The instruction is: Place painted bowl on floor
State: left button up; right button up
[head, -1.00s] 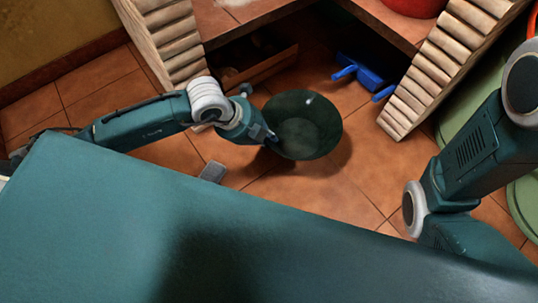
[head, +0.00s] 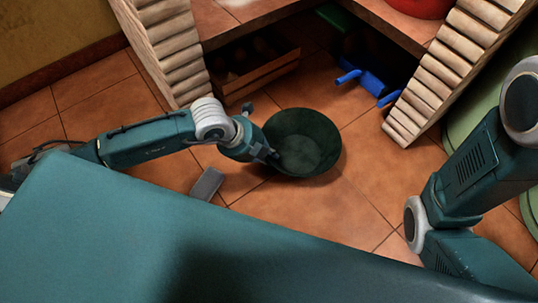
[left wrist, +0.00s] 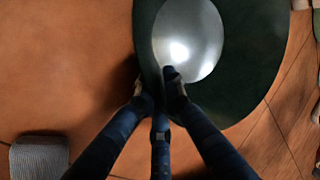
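The painted bowl (head: 308,140) is dark green and round, with its open side up. It shows just above the tiled floor (head: 330,215) in the head view; I cannot tell whether it touches the floor. My left gripper (head: 270,155) is at the bowl's left rim. In the left wrist view, the dark fingers (left wrist: 155,82) straddle the rim of the bowl (left wrist: 240,95), one outside and one inside, and appear shut on it. The inside of the bowl has a bright shiny patch. My right arm shows at the right, but its gripper is out of view.
A wooden crate (head: 255,75) stands under the brick counter (head: 240,25). Blue objects (head: 368,80) lie on the floor beneath it. A grey block (head: 207,184) is on the floor left of the bowl. Stepped brick pillars (head: 445,75) flank the opening. Floor nearer me is clear.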

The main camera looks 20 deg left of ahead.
pick_arm(q)
jog(key=o, duration=0.3)
jog(key=shift+r, duration=0.15)
jog(key=p+v, duration=0.8)
jog(key=v, duration=0.4)
